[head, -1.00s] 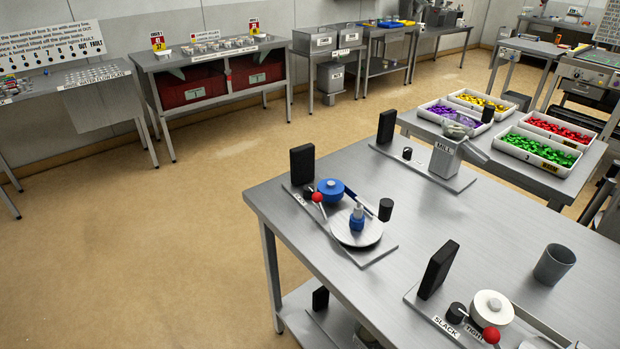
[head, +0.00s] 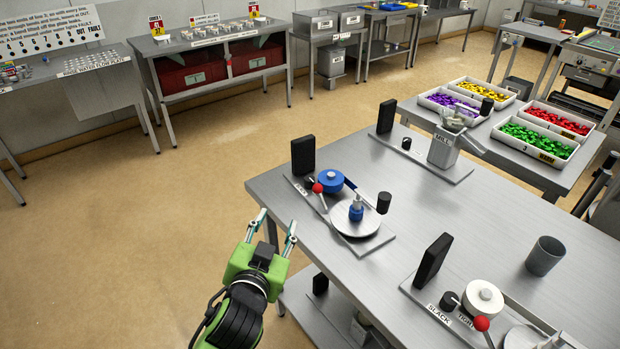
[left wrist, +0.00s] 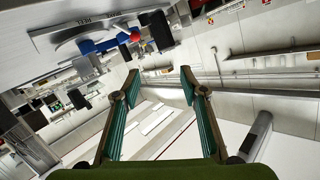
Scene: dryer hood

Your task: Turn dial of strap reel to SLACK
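In the head view a reel station with a blue reel (head: 331,180) stands at the table's left edge. It has a red ball-tipped lever (head: 317,188), a black knob and a white disc (head: 357,220); its label is too small to read surely. A second station with a white reel (head: 484,297) has labels "SLACK" (head: 438,313) and "TIGHT", and a red ball lever (head: 481,323) by "TIGHT". My left gripper (head: 274,226) is open and empty, off the table's left edge, apart from both stations. My right gripper is out of view.
Black upright blocks (head: 303,155) stand at the stations. A mill (head: 444,148) stands at the table's back and a grey cup (head: 545,256) at its right. Trays of coloured pieces (head: 539,138) lie behind. The floor to the left is clear.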

